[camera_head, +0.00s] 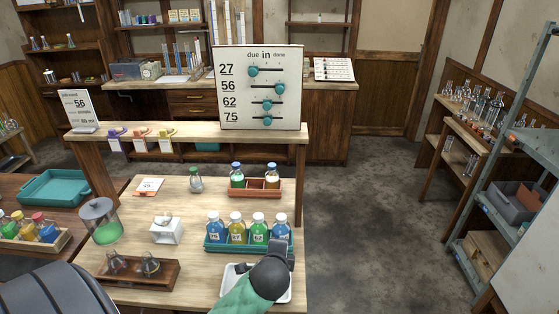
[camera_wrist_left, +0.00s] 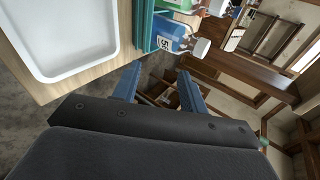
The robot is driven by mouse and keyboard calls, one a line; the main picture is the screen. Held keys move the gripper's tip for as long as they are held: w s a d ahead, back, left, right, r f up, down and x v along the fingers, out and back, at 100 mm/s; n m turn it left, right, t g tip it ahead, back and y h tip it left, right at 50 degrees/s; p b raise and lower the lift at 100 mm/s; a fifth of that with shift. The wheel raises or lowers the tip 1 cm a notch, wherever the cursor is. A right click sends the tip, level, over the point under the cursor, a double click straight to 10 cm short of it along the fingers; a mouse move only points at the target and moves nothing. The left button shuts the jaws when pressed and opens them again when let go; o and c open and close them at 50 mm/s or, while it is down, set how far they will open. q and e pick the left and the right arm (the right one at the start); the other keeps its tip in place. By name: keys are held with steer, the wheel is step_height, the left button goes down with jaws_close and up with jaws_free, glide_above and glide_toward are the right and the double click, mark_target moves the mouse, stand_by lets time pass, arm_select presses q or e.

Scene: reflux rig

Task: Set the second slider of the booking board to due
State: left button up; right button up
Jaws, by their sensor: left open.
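The white booking board (camera_head: 260,90) stands upright on the raised shelf in the head view. Its columns read due, in, done. The second slider's teal knob (camera_head: 281,89), in row 56, is at the right, under done. The knob in row 27 is under due; those in rows 62 and 75 are under in. My left arm (camera_head: 240,297) reaches over the front of the table, below and well apart from the board; its fingers are hidden there. In the left wrist view my left gripper (camera_wrist_left: 158,86) is open, with nothing between its blue fingers.
A white tray (camera_wrist_left: 65,73) and a teal rack (camera_head: 213,244) of capped bottles are close to my left gripper. A brown rack (camera_head: 260,194) with bottles stands below the shelf. A card stand (camera_head: 79,110) and colored tags share the shelf. Floor to the right is clear.

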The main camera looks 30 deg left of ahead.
arm_select(q)
steer(key=w+a+r+m+t+y, duration=0.25)
steer(key=w+r+m, duration=0.2)
steer(key=r, duration=0.35)
steer(key=w+a+r+m+t+y, duration=0.1)
steer(key=w+a+r+m+t, duration=0.25)
steer(key=r, duration=0.55)
steer(key=m+t+y, duration=0.3)
steer(key=m+y, duration=0.1)
steer(key=m, duration=0.5)
glide_toward(279, 91)
steer(key=w+r, duration=0.1)
steer(key=shift+n, duration=0.3)
steer(key=p+x, duration=0.3)
steer(key=x, duration=0.3)
steer(key=shift+w+a, duration=0.2)
steer(key=shift+a, duration=0.2)
steer(key=shift+w+a+h, duration=0.25)
steer(key=shift+w+a, duration=0.05)
steer(key=shift+w, duration=0.2)
arm_select(e)
steer(key=s+d+f, duration=0.2)
steer(key=s+f, duration=0.2)
steer(key=shift+s+f, duration=0.3)
steer(key=shift+s, duration=0.05)
arm_select(q)
steer(key=shift+c, duration=0.2)
jaws_close()
arm_select(e)
steer(key=shift+d, duration=0.1)
